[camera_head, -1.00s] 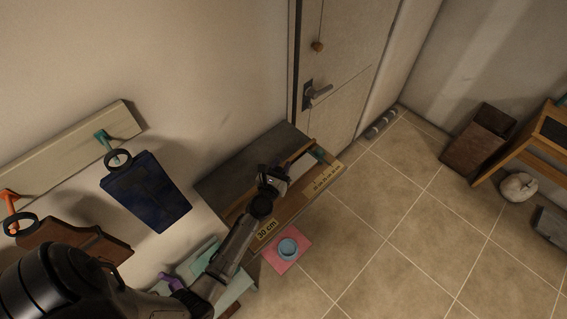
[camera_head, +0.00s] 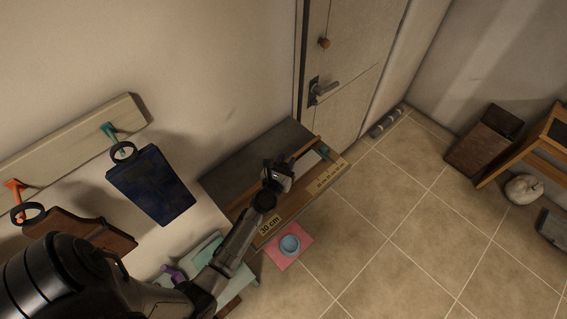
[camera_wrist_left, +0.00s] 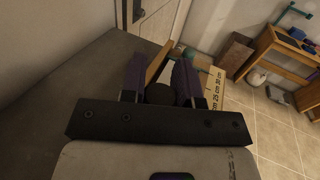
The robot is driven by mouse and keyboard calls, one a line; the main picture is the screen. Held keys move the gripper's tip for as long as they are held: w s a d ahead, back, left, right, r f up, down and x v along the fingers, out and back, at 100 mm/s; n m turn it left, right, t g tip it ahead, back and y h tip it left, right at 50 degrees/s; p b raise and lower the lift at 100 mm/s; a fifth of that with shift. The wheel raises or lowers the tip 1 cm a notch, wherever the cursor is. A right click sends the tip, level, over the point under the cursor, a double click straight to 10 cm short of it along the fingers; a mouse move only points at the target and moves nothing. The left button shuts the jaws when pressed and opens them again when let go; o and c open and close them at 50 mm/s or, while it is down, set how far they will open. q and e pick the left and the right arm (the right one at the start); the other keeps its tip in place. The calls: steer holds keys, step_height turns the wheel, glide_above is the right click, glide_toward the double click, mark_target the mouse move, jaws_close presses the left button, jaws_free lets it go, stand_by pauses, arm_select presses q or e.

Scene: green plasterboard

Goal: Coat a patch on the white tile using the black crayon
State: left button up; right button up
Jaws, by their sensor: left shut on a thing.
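My left gripper (camera_head: 277,177) is over the wooden tray-like shelf by the door, beside the white tile (camera_head: 306,163). In the left wrist view, the fingers of the gripper (camera_wrist_left: 159,76) are closed around a dark, rounded thing (camera_wrist_left: 160,94), which appears to be the black crayon. The crayon's tip is hidden, so I cannot tell whether it touches the tile. A strip of the white tile shows between the fingers in the wrist view (camera_wrist_left: 168,71). No black patch is visible on the part of the tile I see. My right gripper is not in view.
A light-blue cup (camera_head: 289,245) stands on a pink square (camera_head: 300,236). Blue (camera_head: 150,187) and brown (camera_head: 85,240) boards hang on the wall. Open tiled floor lies to the right.

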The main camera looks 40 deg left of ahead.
arm_select(q)
steer(key=shift+w+f+b, duration=0.2)
steer(key=shift+w+b, duration=0.15)
steer(key=shift+w, duration=1.15)
steer(key=shift+w+d, duration=0.1)
steer(key=shift+w, duration=0.85)
steer(key=shift+r, duration=0.2)
step_height(320, 180, up, 7)
steer(key=p, duration=0.6)
